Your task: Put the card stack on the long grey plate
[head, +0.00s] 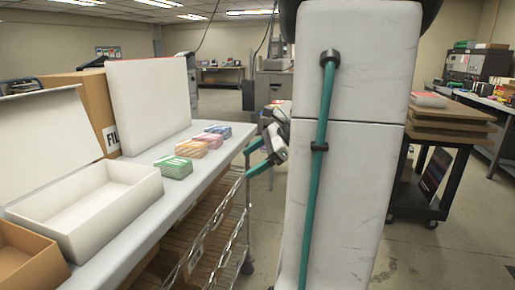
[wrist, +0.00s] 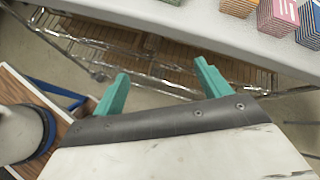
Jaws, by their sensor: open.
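Several small card stacks stand in a row on a long grey top: a green one (head: 173,167), a yellow-orange one (head: 191,149), a pink one (head: 209,140) and a blue one (head: 219,131). I cannot tell which one the task means. The long grey top (head: 135,212) is the only long grey surface I make out; I cannot tell if it is the named plate. My gripper (wrist: 162,85) is open and empty, its teal fingers apart over the wire rack below the top's edge. In the wrist view, stacks show at the upper right, including a blue one (wrist: 309,28).
An open white box (head: 95,205), a brown carton (head: 25,260) and a tall white panel (head: 150,100) crowd the top's left part. A wire rack (wrist: 150,62) hangs below. A black cart (head: 425,185) with brown boards stands right. Floor between is clear.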

